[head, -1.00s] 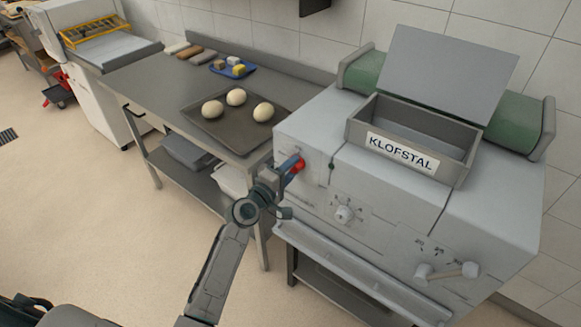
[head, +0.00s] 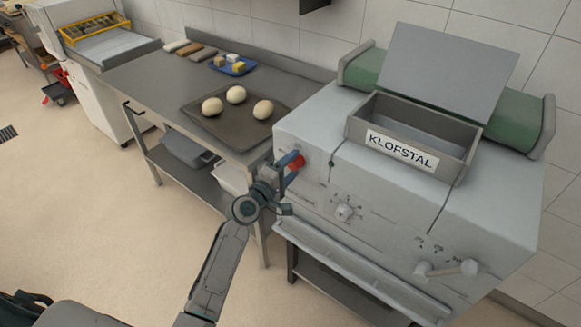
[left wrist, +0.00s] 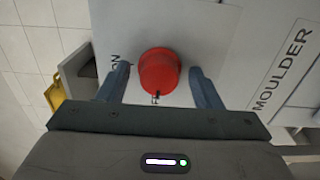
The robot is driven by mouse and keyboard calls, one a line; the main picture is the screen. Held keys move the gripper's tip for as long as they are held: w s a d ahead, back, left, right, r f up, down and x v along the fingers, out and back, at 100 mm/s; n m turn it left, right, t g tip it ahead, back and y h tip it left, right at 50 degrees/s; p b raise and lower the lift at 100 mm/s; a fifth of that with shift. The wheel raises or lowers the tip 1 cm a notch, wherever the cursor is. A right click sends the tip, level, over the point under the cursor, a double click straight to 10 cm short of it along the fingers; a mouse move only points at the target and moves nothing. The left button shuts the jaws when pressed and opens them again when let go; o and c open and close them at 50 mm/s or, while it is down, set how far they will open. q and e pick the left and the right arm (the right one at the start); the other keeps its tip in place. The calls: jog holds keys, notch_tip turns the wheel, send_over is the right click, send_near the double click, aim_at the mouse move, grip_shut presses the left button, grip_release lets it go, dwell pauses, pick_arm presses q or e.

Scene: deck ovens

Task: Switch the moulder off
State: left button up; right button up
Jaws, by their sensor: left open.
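The moulder (head: 390,220) is a large pale grey machine labelled KLOFSTAL at the right of the head view. Its red knob (head: 297,161) is on the front face near the left edge. My left gripper (head: 289,170) is at this knob, its blue fingers open on either side of it. In the left wrist view the red knob (left wrist: 159,71) sits between the two open fingers, with a gap on each side. A MOULDER label shows to its right, and partly hidden lettering ending in N to its left. My right gripper is not in view.
A dial (head: 344,212) and a lever handle (head: 447,269) sit further right on the moulder's front. A steel table (head: 150,80) beside it bears a dark tray (head: 222,123) with three dough balls.

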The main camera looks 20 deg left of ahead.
pick_arm(q)
jog(key=b+v, duration=0.2)
jog(key=v, duration=0.8)
jog(key=shift+s, duration=0.35)
jog(key=shift+a, duration=0.15)
